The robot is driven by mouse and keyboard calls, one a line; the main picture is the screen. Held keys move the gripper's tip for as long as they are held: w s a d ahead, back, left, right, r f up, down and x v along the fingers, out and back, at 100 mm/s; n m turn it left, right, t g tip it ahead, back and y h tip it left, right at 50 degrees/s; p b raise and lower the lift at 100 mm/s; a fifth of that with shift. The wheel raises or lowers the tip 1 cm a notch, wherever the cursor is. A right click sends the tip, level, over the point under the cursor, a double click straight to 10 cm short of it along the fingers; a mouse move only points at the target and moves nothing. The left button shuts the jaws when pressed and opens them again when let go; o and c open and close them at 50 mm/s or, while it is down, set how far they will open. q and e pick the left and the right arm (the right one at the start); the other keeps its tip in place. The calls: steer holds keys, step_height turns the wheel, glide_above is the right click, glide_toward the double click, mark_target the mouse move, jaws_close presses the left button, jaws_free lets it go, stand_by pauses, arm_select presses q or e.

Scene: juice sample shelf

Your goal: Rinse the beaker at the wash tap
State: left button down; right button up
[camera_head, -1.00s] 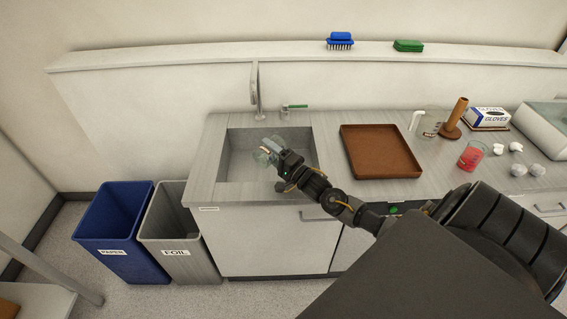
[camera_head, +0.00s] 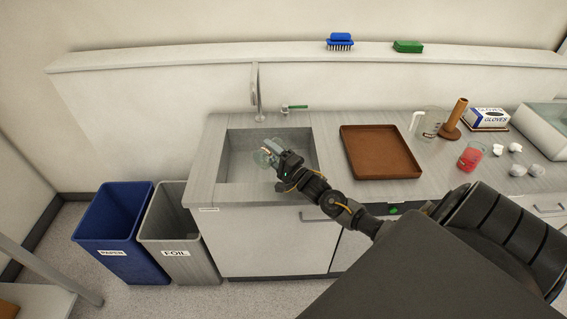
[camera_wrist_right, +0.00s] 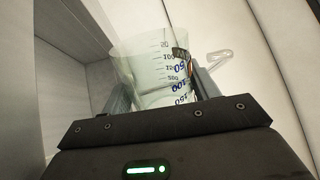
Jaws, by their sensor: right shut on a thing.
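My right gripper (camera_head: 276,154) is shut on a clear glass beaker (camera_head: 262,157) and holds it over the sink basin (camera_head: 238,168). In the right wrist view the beaker (camera_wrist_right: 154,70) shows between the fingers, with dark and blue volume marks on its wall. It looks empty. The wash tap (camera_head: 258,92) has a tall spout at the back of the sink, and a green-handled lever (camera_head: 296,107) sits to its right. No stream of water can be made out. My left gripper is out of view.
A brown tray (camera_head: 381,174) lies right of the sink. PAPER (camera_head: 118,231) and FOIL (camera_head: 181,232) bins stand at left.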

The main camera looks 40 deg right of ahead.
steer(key=shift+d, duration=0.1)
steer(key=shift+d+r+m+p, duration=0.1)
steer(key=shift+m+p, duration=0.35)
steer(key=shift+m, duration=0.15)
steer(key=shift+a+f+n+b, duration=0.2)
steer(key=shift+f+n+b, duration=0.45)
steer(key=shift+b, duration=0.3)
steer(key=shift+a+r+n+y+p, duration=0.2)
steer(key=shift+r+n+y+p, duration=0.1)
steer(key=shift+r+n, duration=0.6)
